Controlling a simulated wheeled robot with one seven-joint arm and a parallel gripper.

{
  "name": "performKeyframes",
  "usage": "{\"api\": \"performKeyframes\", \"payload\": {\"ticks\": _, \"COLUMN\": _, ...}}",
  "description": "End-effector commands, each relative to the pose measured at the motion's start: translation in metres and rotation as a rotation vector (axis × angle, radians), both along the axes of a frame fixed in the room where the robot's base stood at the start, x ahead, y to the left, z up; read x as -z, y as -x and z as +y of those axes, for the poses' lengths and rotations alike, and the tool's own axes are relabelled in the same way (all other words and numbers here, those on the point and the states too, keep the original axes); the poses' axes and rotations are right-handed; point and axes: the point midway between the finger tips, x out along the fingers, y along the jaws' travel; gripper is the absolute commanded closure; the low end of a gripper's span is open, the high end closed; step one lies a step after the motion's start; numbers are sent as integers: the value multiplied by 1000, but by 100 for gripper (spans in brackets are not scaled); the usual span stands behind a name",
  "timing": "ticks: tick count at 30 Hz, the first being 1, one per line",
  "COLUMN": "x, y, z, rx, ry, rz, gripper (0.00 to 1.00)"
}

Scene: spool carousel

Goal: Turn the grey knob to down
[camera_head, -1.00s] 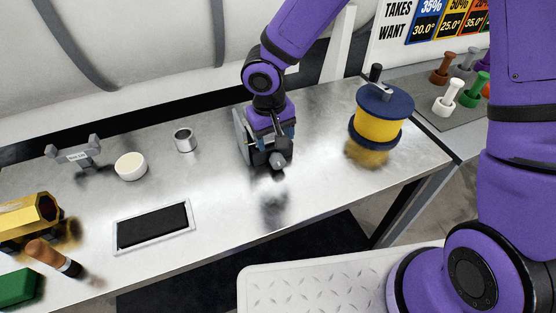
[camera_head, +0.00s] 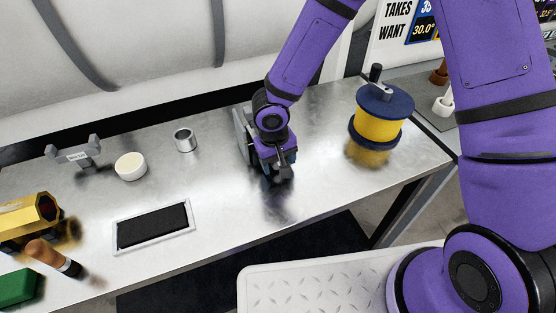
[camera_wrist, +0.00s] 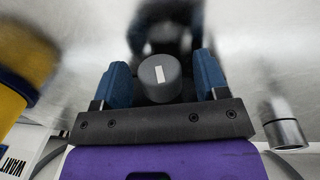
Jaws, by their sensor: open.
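The grey knob (camera_wrist: 158,78) is a round cylinder with a white mark on its face. The mark runs nearly upright in the wrist view, tilted slightly. My gripper (camera_wrist: 162,72) is open, with one blue finger on each side of the knob. I cannot tell whether either finger touches it. In the head view my gripper (camera_head: 281,170) is low over the table's middle and mostly hides the knob. A grey upright plate (camera_head: 243,135) shows just left of my gripper.
A yellow spool with dark blue flanges (camera_head: 378,122) stands to the right. A metal cup (camera_head: 185,140), a white bowl (camera_head: 130,166) and a black-topped tray (camera_head: 153,226) lie left. The table (camera_head: 230,215) is bare in front of my gripper.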

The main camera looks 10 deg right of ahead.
Motion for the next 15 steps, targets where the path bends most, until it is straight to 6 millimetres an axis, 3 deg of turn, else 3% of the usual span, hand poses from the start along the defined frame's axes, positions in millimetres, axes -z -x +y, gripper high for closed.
{"api": "performKeyframes", "payload": {"ticks": 1, "x": 0, "y": 0, "z": 0, "rx": 0, "ry": 0, "rz": 0, "gripper": 38}}
{"api": "performKeyframes", "payload": {"ticks": 7, "x": 0, "y": 0, "z": 0, "rx": 0, "ry": 0, "rz": 0, "gripper": 82}}
{"api": "performKeyframes", "payload": {"ticks": 15, "x": 1, "y": 1, "z": 1, "rx": -3, "ry": 35, "rz": -8, "gripper": 82}}
